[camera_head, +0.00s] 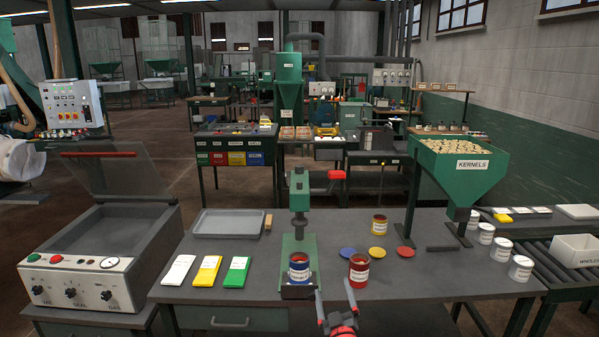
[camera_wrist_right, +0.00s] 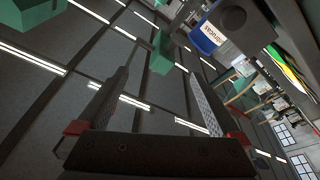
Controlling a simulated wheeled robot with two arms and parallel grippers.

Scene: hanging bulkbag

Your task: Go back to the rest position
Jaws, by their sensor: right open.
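My right gripper (camera_head: 335,306) is at the front edge of the table in the head view, its two fingers apart and pointing up and away. Nothing is between the fingers. In the right wrist view the open fingers (camera_wrist_right: 160,100) frame mostly ceiling. A jar with a blue label (camera_head: 299,267) stands on the base of the green press (camera_head: 299,215), left of the gripper; it also shows tilted at the top of the right wrist view (camera_wrist_right: 213,35). A jar with a red label (camera_head: 359,270) stands just beyond the gripper. My left gripper is not in view.
The grey table (camera_head: 420,277) also holds a yellow-labelled jar (camera_head: 379,225), blue, yellow and red lids, a grey tray (camera_head: 228,224) and white, yellow and green packets. A vacuum sealer (camera_head: 100,255) stands left. The kernels hopper (camera_head: 463,170) stands right. The table's front right is clear.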

